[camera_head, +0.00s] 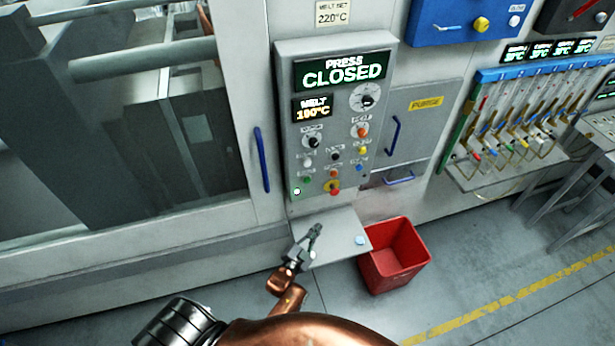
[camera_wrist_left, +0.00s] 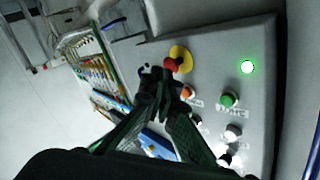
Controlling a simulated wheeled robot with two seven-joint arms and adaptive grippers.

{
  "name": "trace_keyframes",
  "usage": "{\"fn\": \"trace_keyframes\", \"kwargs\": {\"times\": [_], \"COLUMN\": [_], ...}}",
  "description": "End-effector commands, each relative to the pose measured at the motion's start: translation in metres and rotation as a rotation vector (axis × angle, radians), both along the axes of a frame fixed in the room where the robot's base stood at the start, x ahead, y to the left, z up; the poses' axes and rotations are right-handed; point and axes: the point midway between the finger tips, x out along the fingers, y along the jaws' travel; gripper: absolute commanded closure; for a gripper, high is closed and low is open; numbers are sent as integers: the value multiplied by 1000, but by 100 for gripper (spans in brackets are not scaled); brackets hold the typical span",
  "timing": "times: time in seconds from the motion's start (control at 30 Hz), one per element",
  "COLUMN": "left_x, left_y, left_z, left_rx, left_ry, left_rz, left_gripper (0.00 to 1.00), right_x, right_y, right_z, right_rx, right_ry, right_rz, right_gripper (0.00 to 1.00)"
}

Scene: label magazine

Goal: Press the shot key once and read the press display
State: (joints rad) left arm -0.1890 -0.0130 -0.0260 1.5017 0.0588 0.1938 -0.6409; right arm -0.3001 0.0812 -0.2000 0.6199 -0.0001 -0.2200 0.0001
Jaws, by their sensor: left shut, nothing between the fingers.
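The press display (camera_head: 340,72) at the top of the grey control panel (camera_head: 288,75) reads "PRESS CLOSED". Below it are several coloured keys and knobs, among them an orange one (camera_head: 361,131), a green one (camera_head: 306,180) and a red one on yellow (camera_head: 333,187). Their small labels are too blurred to tell which is the shot key. My left gripper (camera_head: 316,231) is shut and empty, in front of the shelf below the panel. In the left wrist view its fingertips (camera_wrist_left: 160,84) overlap the panel near the red knob (camera_wrist_left: 172,64), hiding part of it. My right gripper is out of view.
A melt display (camera_head: 313,108) reads about 180°C; a sign (camera_head: 332,14) says melt set 220°C. A shelf (camera_head: 335,238) juts out under the panel with a small pale blue item (camera_head: 360,240). A red bin (camera_head: 393,258) stands right of it. A blue handle (camera_head: 262,160) is left.

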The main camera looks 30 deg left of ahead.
Motion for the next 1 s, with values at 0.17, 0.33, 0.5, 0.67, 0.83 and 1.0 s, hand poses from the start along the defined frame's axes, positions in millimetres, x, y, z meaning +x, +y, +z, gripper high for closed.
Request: {"fn": "trace_keyframes", "kwargs": {"times": [0.17,0.33,0.5,0.67,0.83,1.0], "left_x": [13,15,16,16,18,30], "left_y": [8,12,12,12,15,27], "left_z": [84,115,119,118,117,117], "left_rx": [56,81,86,85,85,87], "left_ry": [-137,-192,-201,-199,-199,-200], "left_rz": [22,33,36,35,34,33], "left_gripper": [100,100,100,100,100,100], "right_x": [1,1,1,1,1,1], "right_y": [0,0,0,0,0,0], "right_z": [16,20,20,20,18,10], "right_rx": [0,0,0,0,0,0], "right_ry": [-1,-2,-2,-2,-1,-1], "right_rz": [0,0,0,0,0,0], "right_gripper": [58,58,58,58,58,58]}}
